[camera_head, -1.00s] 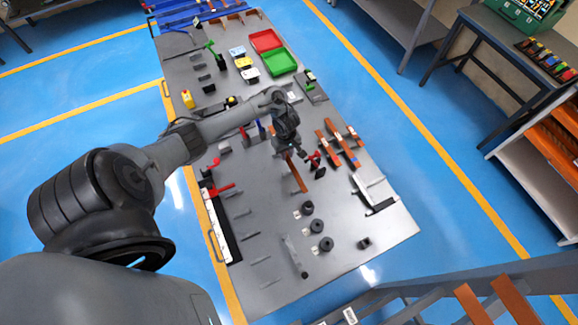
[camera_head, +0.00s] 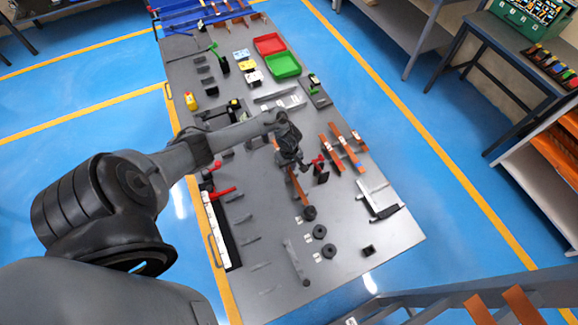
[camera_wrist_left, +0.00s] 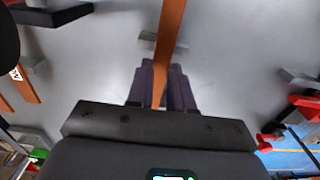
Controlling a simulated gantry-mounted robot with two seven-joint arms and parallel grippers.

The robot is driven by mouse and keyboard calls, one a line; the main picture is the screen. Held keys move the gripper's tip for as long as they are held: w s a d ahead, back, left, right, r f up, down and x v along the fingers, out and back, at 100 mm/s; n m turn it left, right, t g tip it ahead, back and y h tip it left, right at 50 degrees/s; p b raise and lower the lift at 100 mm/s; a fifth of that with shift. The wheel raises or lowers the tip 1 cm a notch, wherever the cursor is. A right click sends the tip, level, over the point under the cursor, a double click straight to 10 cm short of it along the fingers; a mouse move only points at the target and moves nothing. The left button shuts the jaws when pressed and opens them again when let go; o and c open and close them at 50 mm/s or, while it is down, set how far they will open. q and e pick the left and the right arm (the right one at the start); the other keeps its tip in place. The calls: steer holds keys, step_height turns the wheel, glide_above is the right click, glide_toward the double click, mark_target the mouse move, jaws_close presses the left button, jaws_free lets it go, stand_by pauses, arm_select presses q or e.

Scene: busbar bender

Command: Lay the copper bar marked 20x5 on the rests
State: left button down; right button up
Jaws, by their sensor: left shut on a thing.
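My left gripper (camera_head: 294,166) is shut on a copper bar (camera_head: 299,188), a long thin orange-brown strip, over the middle of the grey bench. In the left wrist view the bar (camera_wrist_left: 169,30) runs up from between the two dark fingers (camera_wrist_left: 161,90) and passes over a small grey block (camera_wrist_left: 164,41). Whether bar and block touch, I cannot tell. In the head view the bar's near end is close to a round black piece (camera_head: 309,212). No 20x5 mark is readable on the held bar. Which blocks are the rests is unclear. My right gripper is not in view.
More copper bars (camera_head: 347,148) lie to the right of the gripper, with a small red-handled device (camera_head: 319,168) between. Several round black pieces (camera_head: 319,231) stand nearer the front. Red (camera_head: 269,44) and green (camera_head: 284,66) trays are at the back. The bench's front right is mostly clear.

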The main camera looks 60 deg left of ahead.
arm_select(q)
steer(key=shift+f, duration=0.15)
steer(key=c, duration=1)
jaws_free()
step_height(320, 180, up, 12)
steer(key=p, duration=0.5)
steer(key=shift+r, duration=0.2)
